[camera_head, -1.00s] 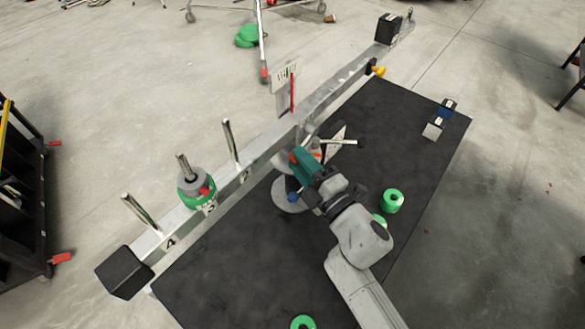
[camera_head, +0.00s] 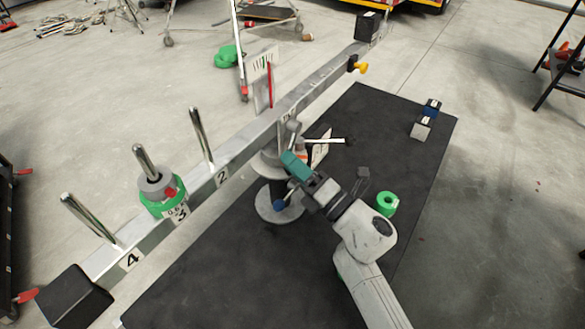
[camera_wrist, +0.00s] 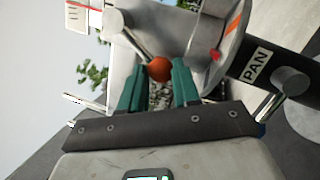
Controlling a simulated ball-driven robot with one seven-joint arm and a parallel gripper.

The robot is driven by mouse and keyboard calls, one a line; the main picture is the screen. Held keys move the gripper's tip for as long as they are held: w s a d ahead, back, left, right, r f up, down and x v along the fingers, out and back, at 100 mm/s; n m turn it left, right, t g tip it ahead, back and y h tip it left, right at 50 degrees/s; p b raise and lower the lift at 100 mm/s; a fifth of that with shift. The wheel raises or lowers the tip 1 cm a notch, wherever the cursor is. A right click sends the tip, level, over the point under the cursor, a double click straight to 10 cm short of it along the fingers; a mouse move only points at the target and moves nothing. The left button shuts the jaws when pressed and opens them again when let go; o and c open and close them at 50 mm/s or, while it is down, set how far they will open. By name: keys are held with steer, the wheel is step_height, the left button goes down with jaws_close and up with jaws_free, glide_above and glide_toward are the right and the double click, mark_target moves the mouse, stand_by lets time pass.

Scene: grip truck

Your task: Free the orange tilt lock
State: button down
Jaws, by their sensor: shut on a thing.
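The orange tilt lock shows in the wrist view as a round orange knob (camera_wrist: 159,69) on a thin metal lever, against the grey hub of the stand. My gripper (camera_wrist: 159,73) has its two teal fingers shut on the knob, one on each side. In the head view my gripper (camera_head: 289,158) reaches the stand's head under the long metal beam (camera_head: 250,149), and the knob is hidden there. A dark post labelled PAN (camera_wrist: 257,67) is at the right in the wrist view.
The beam carries upright pegs, a green and grey weight stack (camera_head: 162,194) and dark end blocks. A green ring (camera_head: 386,204) and a small blue and grey block (camera_head: 424,119) lie on the black mat (camera_head: 225,275). The mat's front area is clear.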

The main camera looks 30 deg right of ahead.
steer(key=shift+d+f, duration=0.1)
steer(key=shift+d, duration=0.25)
steer(key=c, duration=1.1)
jaws_free()
steer(key=o, duration=0.3)
steer(key=shift+a, duration=0.15)
steer(key=b+v, duration=0.1)
steer(key=v, duration=0.9)
steer(key=shift+s+b, duration=0.35)
steer(key=shift+f, duration=0.1)
steer(key=shift+c, duration=0.3)
